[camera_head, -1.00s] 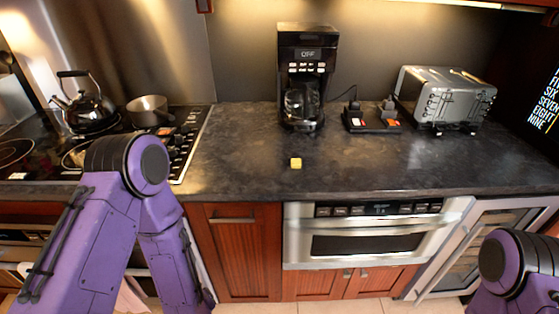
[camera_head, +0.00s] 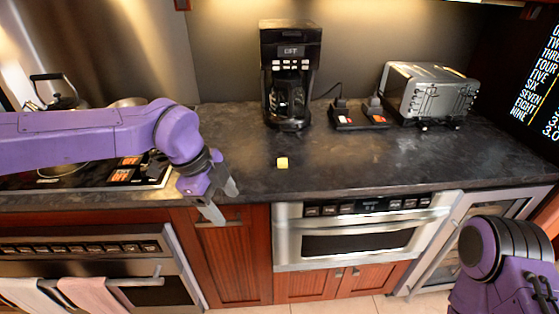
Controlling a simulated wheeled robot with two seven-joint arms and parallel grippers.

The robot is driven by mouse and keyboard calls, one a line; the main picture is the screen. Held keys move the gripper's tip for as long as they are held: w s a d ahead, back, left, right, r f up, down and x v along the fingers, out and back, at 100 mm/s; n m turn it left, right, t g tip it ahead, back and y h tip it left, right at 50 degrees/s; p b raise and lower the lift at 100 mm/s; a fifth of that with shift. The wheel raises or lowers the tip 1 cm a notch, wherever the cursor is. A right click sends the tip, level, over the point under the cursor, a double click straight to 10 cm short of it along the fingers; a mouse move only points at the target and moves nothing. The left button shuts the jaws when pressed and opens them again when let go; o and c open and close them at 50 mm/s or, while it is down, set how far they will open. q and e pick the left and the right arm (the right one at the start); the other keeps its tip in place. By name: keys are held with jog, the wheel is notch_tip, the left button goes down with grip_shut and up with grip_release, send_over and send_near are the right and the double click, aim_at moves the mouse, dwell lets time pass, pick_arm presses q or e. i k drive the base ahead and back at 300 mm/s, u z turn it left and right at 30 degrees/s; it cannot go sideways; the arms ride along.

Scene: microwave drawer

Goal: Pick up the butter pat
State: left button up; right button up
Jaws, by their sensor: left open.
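The butter pat is a small yellow block (camera_head: 282,163) on the dark countertop, in front of the coffee maker. My left gripper (camera_head: 222,203) is at the counter's front edge, left of the butter pat and nearer to me. Its two fingers are spread apart with nothing between them, and it does not touch the butter. My right arm shows at the lower right, but its gripper is out of view.
A black coffee maker (camera_head: 290,75) stands behind the butter. A black tray with two grinders (camera_head: 358,115) and a silver toaster oven (camera_head: 428,92) stand to its right. The stove with a kettle (camera_head: 58,93) is at left. The counter around the butter is clear.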

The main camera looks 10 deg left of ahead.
aim_at(282, 163)
jog(key=i, duration=0.9)
jog(key=z, duration=0.05)
